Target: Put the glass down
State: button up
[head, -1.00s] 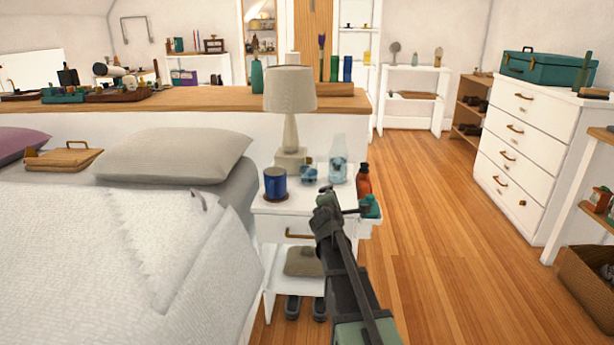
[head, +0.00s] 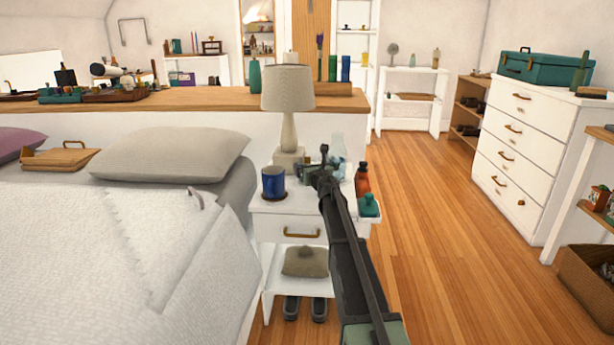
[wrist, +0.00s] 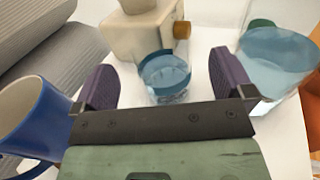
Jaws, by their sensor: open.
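The small clear glass (wrist: 165,76) with blue in it stands on the white nightstand (head: 290,206). In the wrist view it sits between my purple fingers, slightly ahead of the palm, with gaps on both sides. My gripper (wrist: 163,68) is open and holds nothing. In the head view my gripper (head: 318,168) is over the nightstand's top and largely hides the glass. Whether the fingers reach down beside the glass or stay above it is hard to tell.
A blue mug (head: 273,182) stands left of my gripper, the lamp (head: 289,130) behind. A clear bottle (head: 337,150), an orange bottle (head: 362,180) and a teal item (head: 368,205) stand on the right. The bed (head: 90,230) borders the nightstand's left.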

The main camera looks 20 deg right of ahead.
aim_at(305, 159)
jog(key=w, duration=0.4)
jog(key=shift+w+d+r, duration=0.1)
jog(key=shift+w+d, duration=0.15)
jog(key=shift+w, duration=0.05)
jog(key=c, duration=1.5)
notch_tip(305, 159, up, 10)
jog(key=p, duration=1)
